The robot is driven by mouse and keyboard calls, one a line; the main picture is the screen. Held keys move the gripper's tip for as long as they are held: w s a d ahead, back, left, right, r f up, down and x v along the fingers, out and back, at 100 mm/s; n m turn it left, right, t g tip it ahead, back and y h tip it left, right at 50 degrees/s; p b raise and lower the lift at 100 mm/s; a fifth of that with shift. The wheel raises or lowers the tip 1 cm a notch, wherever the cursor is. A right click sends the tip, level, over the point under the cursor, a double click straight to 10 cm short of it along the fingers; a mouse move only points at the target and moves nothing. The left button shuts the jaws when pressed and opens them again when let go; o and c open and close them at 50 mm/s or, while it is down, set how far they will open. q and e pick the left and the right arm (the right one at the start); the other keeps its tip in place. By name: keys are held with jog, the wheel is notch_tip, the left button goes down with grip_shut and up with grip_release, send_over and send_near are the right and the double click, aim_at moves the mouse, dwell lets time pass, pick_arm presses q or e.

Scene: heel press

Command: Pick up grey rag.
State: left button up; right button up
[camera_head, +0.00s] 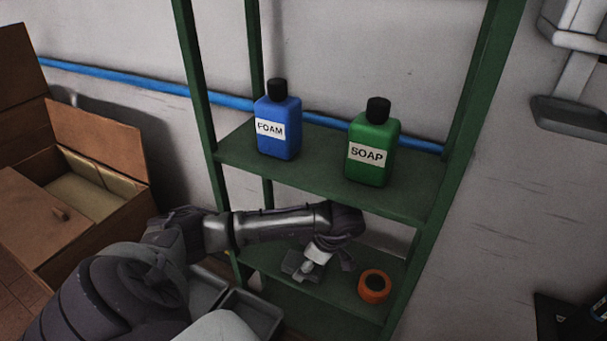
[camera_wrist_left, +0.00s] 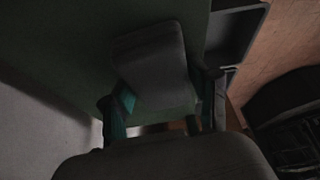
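The grey rag (camera_wrist_left: 152,62) shows in the left wrist view as a flat, dark grey piece with rounded corners against the dark green shelf. In the head view, a small grey patch beside my gripper looks like the rag (camera_head: 291,262), on the lower green shelf (camera_head: 335,290). My left gripper (camera_head: 306,269) reaches in between the two shelves and points down at the rag. In the left wrist view, its fingers (camera_wrist_left: 162,108) are spread apart, one on each side of the rag's near part. Whether they touch it is unclear in the dim light. My right gripper is in neither view.
An orange tape roll (camera_head: 374,286) lies right of the gripper on the same shelf. A blue FOAM bottle (camera_head: 278,128) and a green SOAP bottle (camera_head: 372,148) stand on the shelf above my forearm. Green posts bound the rack. An open wooden box (camera_head: 100,150) is at left.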

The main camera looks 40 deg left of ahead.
aim_at(298, 263)
pick_arm(q)
jog(key=shift+c, duration=1)
jog(key=shift+r, duration=0.4)
jog(key=r, duration=0.3)
jog(key=shift+s+d+r, duration=0.1)
jog(key=shift+s+r, duration=0.05)
jog(key=shift+s, duration=0.2)
jog(key=s+d, duration=0.2)
jog(key=s, duration=0.6)
jog(key=s+d, duration=0.3)
jog(key=s, duration=0.5)
jog(key=shift+s+d+b, duration=0.15)
jog(key=shift+s+b, duration=0.1)
jog(key=shift+b, duration=0.05)
